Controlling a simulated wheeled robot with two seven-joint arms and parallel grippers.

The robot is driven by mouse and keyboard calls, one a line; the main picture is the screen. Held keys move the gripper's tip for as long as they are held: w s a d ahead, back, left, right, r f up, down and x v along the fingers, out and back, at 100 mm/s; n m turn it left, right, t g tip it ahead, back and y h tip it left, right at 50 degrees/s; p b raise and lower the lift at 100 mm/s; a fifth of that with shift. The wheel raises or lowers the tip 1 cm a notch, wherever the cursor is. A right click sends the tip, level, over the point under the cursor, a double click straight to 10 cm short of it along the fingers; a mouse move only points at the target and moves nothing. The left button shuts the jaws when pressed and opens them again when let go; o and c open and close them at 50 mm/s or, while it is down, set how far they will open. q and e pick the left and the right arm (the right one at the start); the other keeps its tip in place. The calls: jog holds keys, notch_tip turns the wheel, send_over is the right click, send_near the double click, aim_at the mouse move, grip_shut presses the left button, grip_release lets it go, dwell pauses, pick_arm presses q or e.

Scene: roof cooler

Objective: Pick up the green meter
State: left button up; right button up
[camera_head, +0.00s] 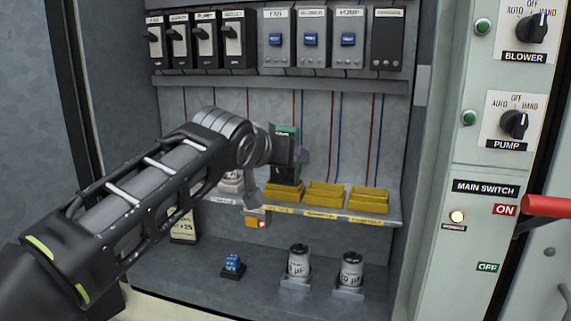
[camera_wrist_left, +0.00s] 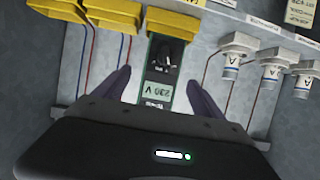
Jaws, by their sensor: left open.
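The green meter (camera_wrist_left: 167,56) stands upright in the leftmost yellow holder (camera_wrist_left: 172,22), with a dark dial face and a white label. In the head view the meter (camera_head: 287,172) is partly hidden behind my left gripper. My left gripper (camera_wrist_left: 166,84) is open, with one finger on each side of the meter's upper part; I cannot tell whether they touch it. In the head view my left gripper (camera_head: 300,157) comes in from the left. My right gripper is not in view.
Two empty yellow holders (camera_head: 325,194) sit to the right on the shelf (camera_head: 397,215). Capacitors (camera_head: 298,262) and a blue block (camera_head: 232,264) stand on the cabinet floor. Red and blue wires (camera_head: 333,130) run down the back wall. A red handle (camera_head: 546,206) juts out at right.

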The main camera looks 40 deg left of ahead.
pick_arm(q)
jog(key=shift+s+r, duration=0.1)
jog(key=shift+x, duration=1.4)
jog(key=p+x, duration=0.2)
jog(key=x, duration=0.2)
jog(key=shift+w+a, duration=0.15)
jog(key=shift+w, duration=0.4)
